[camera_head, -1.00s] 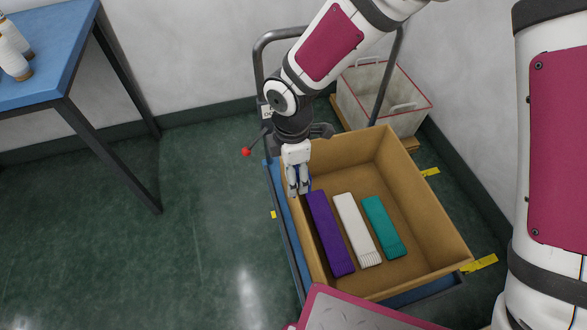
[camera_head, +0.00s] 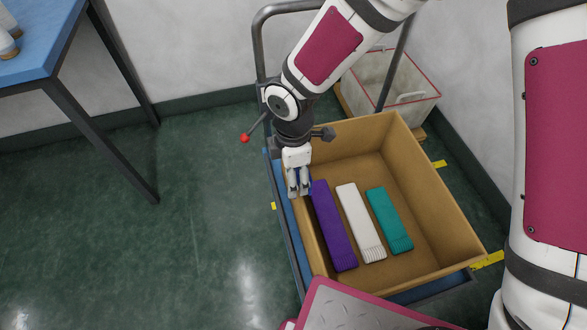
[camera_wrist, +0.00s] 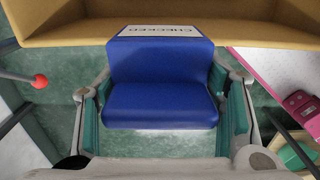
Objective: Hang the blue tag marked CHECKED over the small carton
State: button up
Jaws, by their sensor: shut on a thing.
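The blue tag (camera_wrist: 160,80) is in my gripper (camera_wrist: 160,104), between the two fingers, which close on its left and right sides. Its white label reading CHECKED (camera_wrist: 160,31) faces the camera upside down at the top of the wrist view. The open brown carton (camera_head: 430,180) stands on a trolley. In the head view my gripper (camera_head: 298,190) points down at the carton's left wall, near the back corner. In the wrist view the tag's label end overlaps the carton's rim (camera_wrist: 65,40). I cannot tell whether the tag touches or straddles the wall.
Purple (camera_head: 333,225), white (camera_head: 360,222) and teal (camera_head: 390,220) folded knits lie inside the carton. The trolley's grey handle (camera_head: 258,45) rises behind my gripper. A whitish bin (camera_head: 400,85) stands behind the carton. A blue table (camera_head: 45,40) is at left, with open green floor between.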

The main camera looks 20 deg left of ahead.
jog(key=shift+f+b, duration=2.2)
jog(key=shift+f, duration=0.55)
jog(key=shift+f+b, duration=0.65)
jog(key=shift+f, duration=0.2)
jog(key=shift+c, duration=1.4)
jog(key=shift+c, duration=0.4)
jog(key=o, duration=1.9)
notch_tip(320, 180, up, 12)
jog(key=shift+r, duration=0.1)
jog(key=shift+w, duration=0.1)
